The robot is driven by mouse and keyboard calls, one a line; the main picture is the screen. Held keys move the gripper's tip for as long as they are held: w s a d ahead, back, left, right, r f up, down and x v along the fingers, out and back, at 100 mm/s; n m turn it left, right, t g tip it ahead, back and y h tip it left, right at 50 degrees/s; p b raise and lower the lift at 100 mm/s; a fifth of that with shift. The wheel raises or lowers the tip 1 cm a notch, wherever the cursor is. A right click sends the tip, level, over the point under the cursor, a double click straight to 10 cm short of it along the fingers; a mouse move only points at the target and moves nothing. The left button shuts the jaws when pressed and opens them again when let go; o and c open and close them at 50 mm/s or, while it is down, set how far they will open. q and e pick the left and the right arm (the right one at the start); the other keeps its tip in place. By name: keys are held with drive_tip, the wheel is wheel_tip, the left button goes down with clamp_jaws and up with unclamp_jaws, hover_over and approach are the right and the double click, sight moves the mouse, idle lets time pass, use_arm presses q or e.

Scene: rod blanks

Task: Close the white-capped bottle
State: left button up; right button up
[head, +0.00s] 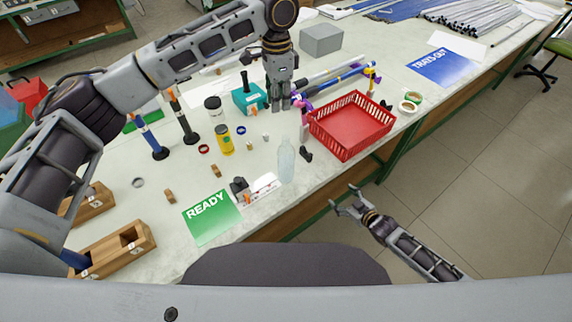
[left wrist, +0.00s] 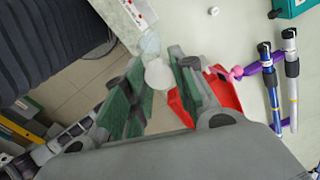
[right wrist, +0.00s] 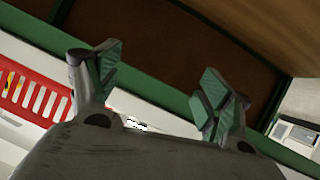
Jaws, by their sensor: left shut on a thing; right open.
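The clear bottle (head: 286,162) stands upright near the table's front edge; whether its mouth is bare I cannot tell in the head view. My left gripper (head: 279,106) points down, higher and farther back than the bottle. In the left wrist view, the left gripper (left wrist: 158,62) is shut on a round white cap (left wrist: 158,75), with the pale bottle (left wrist: 150,43) beyond it. The fingers hide the cap in the head view. My right gripper (head: 350,204) is open and empty over the floor before the table; its spread fingers show in the right wrist view (right wrist: 160,85).
A red basket (head: 345,151) stands right of the bottle. A small white piece (head: 265,137), a yellow jar (head: 225,140) and a teal box (head: 249,99) are behind it. The green READY card (head: 212,221) lies at the front left.

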drive_tip(key=a+r+y, duration=0.4)
drive_tip(key=a+r, duration=0.5)
drive_tip(key=r, duration=0.2)
use_arm(q)
drive_tip(key=shift+s+d+f+m, duration=0.35)
drive_tip(key=shift+s+f+m, duration=0.05)
drive_tip(key=shift+m, duration=2)
drive_tip(key=shift+s+d+f+m, duration=0.3)
drive_tip(key=shift+s+f+m, duration=0.15)
drive_tip(key=shift+m, duration=1.95)
drive_tip(key=shift+s+d+f+m, duration=0.35)
drive_tip(key=shift+s+m, duration=0.05)
drive_tip(key=shift+m, duration=2)
use_arm(e)
drive_tip(key=t+y, duration=0.2)
drive_tip(key=y, duration=0.1)
approach(286, 155)
drive_tip(key=shift+w+d+f+n, duration=0.1)
drive_tip(key=shift+w+d+f, duration=0.15)
drive_tip(key=shift+f, duration=0.2)
drive_tip(key=shift+w+d+f+n, duration=0.1)
drive_tip(key=shift+d+f, duration=0.15)
drive_tip(key=shift+f, duration=0.2)
drive_tip(key=shift+w+d+f+n, duration=0.1)
drive_tip(key=shift+w+d+f, duration=0.15)
drive_tip(key=shift+f, duration=0.2)
drive_tip(key=shift+a, duration=0.15)
